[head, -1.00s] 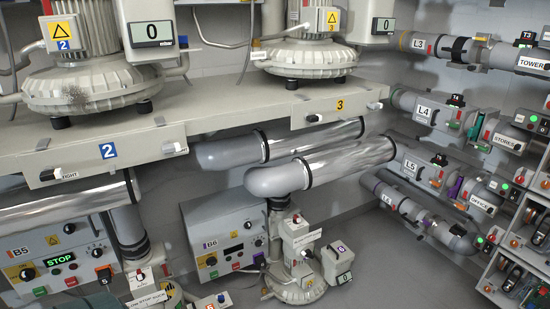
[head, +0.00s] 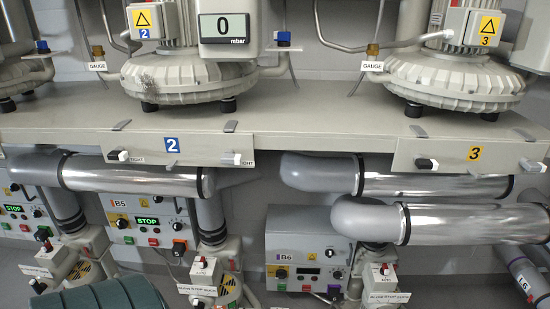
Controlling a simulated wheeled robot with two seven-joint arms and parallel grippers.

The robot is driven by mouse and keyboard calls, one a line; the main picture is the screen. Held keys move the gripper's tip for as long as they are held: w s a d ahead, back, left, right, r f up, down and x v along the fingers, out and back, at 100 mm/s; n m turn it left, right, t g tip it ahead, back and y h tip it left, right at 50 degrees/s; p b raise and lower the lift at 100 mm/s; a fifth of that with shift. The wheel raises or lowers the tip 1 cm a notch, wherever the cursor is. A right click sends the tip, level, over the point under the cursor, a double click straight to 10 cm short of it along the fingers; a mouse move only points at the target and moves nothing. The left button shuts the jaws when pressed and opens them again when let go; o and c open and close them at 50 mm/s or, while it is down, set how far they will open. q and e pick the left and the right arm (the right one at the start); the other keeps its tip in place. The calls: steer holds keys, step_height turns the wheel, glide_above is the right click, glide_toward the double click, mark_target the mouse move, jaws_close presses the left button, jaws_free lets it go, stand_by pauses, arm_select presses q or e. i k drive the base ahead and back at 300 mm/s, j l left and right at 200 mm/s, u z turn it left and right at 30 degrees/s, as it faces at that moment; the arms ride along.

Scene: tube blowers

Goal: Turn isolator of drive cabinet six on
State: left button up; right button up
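Drive cabinet B6 (head: 304,246) is a grey box at lower centre of the head view, under the shelf. Its display (head: 308,271) is dark. A black rotary switch on a yellow plate (head: 281,273) sits at the left of its front; its exact position is too small to read. Another knob (head: 337,275) sits at the right. A green button (head: 281,287) and a red button (head: 307,288) are below. Neither of my grippers is in view.
Cabinet B5 (head: 122,203) at left shows a green STOP display (head: 149,221). Silver pipe (head: 460,222) and a white switch post (head: 378,272) stand right of B6. The shelf (head: 300,115) with blowers overhangs it. A green ribbed object (head: 105,297) is at lower left.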

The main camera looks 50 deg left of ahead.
mark_target(281, 274)
steer(key=i+l+u, duration=0.15)
steer(key=i+u, duration=0.2)
steer(key=i+l+u, duration=0.55)
steer(key=u, duration=0.15)
